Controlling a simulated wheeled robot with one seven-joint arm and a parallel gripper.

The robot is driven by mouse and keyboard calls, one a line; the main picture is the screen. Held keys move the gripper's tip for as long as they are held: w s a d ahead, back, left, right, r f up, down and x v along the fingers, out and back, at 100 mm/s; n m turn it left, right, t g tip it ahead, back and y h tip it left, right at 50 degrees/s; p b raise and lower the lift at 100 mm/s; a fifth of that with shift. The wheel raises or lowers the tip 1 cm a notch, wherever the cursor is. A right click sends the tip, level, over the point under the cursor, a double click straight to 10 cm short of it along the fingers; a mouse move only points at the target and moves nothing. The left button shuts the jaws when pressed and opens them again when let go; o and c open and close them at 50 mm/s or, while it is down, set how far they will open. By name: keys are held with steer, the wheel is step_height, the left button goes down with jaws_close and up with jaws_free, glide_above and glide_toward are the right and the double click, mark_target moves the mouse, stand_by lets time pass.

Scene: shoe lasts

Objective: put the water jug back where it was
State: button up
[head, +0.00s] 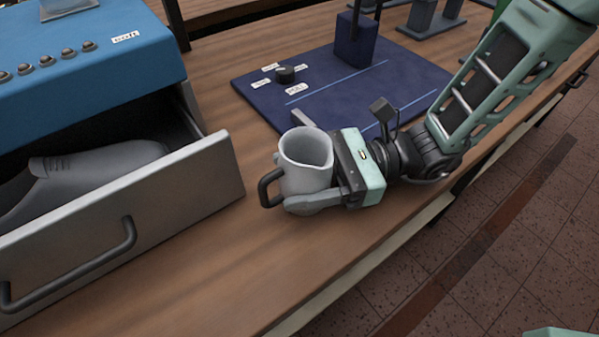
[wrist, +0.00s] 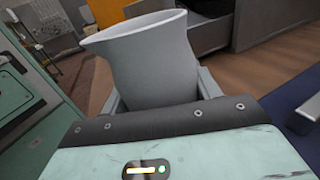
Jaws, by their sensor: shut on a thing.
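The water jug (head: 305,167) is light grey with a dark handle on its left side in the head view. It is upright at the bench's front part, right of the open drawer. My gripper (head: 312,160) is shut on the jug's body, with one finger along its near side and the other behind it. In the wrist view the jug (wrist: 147,65) stands between the fingers, its mouth open at the top. I cannot tell whether its base touches the bench top.
A blue cabinet (head: 85,45) with an open drawer (head: 130,212) holding a grey shoe last (head: 85,170) stands at left. A dark blue board (head: 345,88) with a knob (head: 285,75) and an upright block lies behind my gripper. Bare wooden bench (head: 215,265) lies in front.

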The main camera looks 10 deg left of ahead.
steer(key=shift+f, duration=0.2)
steer(key=o, duration=1.1)
steer(key=shift+r, duration=0.15)
